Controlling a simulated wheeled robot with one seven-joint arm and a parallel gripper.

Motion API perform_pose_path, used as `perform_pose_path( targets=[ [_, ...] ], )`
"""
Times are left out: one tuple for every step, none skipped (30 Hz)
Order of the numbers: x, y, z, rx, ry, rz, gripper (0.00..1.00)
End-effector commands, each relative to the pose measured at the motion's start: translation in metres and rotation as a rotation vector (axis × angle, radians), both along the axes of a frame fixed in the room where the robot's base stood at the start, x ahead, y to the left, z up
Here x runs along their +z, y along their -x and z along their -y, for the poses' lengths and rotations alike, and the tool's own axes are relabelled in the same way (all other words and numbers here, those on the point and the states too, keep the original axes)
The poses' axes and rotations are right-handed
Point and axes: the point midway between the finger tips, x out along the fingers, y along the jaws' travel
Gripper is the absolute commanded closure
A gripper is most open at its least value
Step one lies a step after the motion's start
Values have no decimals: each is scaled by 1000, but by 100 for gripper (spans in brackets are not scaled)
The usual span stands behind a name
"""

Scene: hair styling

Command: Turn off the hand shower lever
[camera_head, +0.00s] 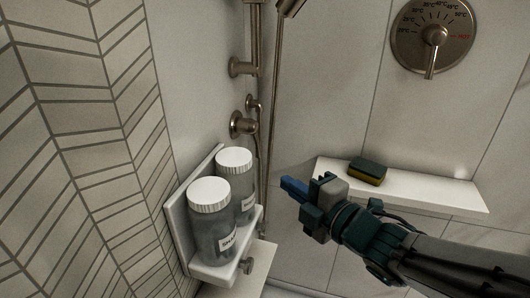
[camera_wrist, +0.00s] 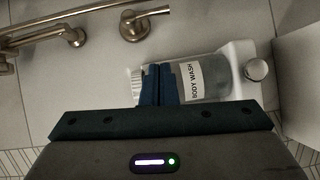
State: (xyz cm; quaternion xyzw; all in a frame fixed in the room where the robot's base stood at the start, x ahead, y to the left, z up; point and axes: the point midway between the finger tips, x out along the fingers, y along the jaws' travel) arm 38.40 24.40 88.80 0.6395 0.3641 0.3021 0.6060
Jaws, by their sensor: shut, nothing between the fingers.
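A brushed-metal knob with a short lever (camera_head: 243,122) sits on the left wall, above the bottle shelf. It also shows at the top of the wrist view (camera_wrist: 134,25), with its lever pointing right there. My gripper (camera_head: 293,186) is shut and empty, its blue fingers together, pointing left below and to the right of that knob. In the wrist view the fingers (camera_wrist: 157,84) appear in front of a body wash bottle (camera_wrist: 205,78); the knob is apart from them. A round temperature dial (camera_head: 433,36) with a downward handle is on the back wall. I cannot tell which one is the named lever.
A white wall shelf (camera_head: 213,270) holds two white-capped bottles, left of my gripper. A metal rail (camera_head: 254,40) and hose (camera_head: 272,100) run down near the corner. A ledge (camera_head: 430,191) with a green-yellow sponge (camera_head: 367,171) lies behind my arm. The space above my gripper looks clear.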

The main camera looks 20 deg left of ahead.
Motion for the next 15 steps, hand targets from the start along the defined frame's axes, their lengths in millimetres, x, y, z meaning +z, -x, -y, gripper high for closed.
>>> perform_pose_path(
  targets=[
    [1, -1, -2, 2, 2, -2, 100],
    [1, -1, -3, 2, 2, -2, 100],
    [1, -3, -5, 3, 2, -2, 100],
    [2, -4, -7, 3, 2, -2, 100],
    [2, -5, -8, 3, 2, -4, 100],
    [2, -7, -11, 3, 2, -3, 100],
    [2, -8, -13, 3, 3, -4, 100],
    [2, -10, -16, 3, 2, -4, 100],
    [2, -12, -18, 2, 3, -4, 100],
    [1, -13, -21, 1, 3, -4, 100],
    [2, -15, -23, 2, 3, -4, 100],
    [3, -16, -25, 3, 3, -4, 100],
    [3, -17, -26, 3, 2, -5, 100],
    [3, -18, -28, 5, 2, -5, 100],
    [3, -19, -30, 5, 2, -5, 100]
  ],
)
